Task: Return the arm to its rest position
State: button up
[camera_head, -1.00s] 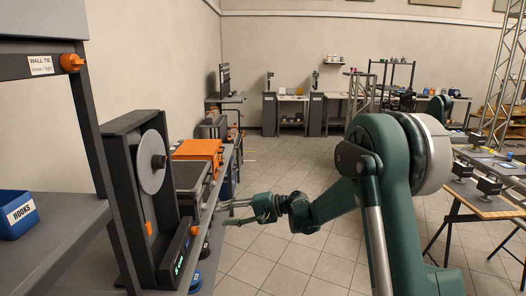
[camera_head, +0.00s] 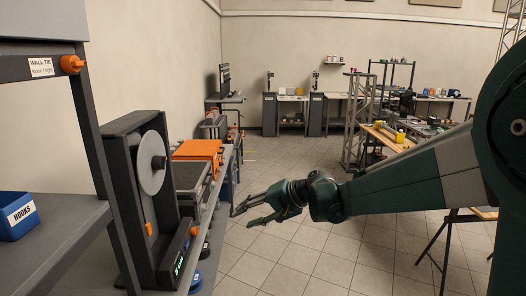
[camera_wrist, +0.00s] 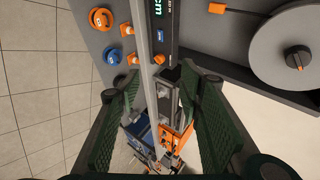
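My gripper (camera_head: 240,214) is in the middle of the head view, at the end of my green arm, which reaches in from the right edge. Its two fingers are spread apart with nothing between them. It hangs over the tiled floor, just right of the bench edge, and touches nothing that I can see. In the wrist view the green fingers (camera_wrist: 157,125) stand wide at both sides, with the bench and its goods seen beyond the gap.
At the left is a dark machine with a grey disc (camera_head: 152,162), and a blue HOOKS bin (camera_head: 16,215) on a shelf. An orange case (camera_head: 197,149) lies on the bench behind. Blue and orange round items (camera_wrist: 113,58) show in the wrist view. Tiled floor lies open in the middle.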

jog(key=s+d+t+h, duration=0.1)
jog(key=s+d+h, duration=0.2)
jog(key=s+d, duration=0.6)
jog(key=s+d+f+n+t+h, duration=0.1)
jog(key=s+d+h, duration=0.2)
jog(key=s+d, duration=0.6)
jog(key=s+d+n+t+h, duration=0.1)
jog(key=s+d+h, duration=0.3)
jog(key=s+d, duration=0.5)
jog(key=shift+s+d+f+p, duration=0.25)
jog(key=shift+s+f+p, duration=0.1)
jog(key=shift+s, duration=4.5)
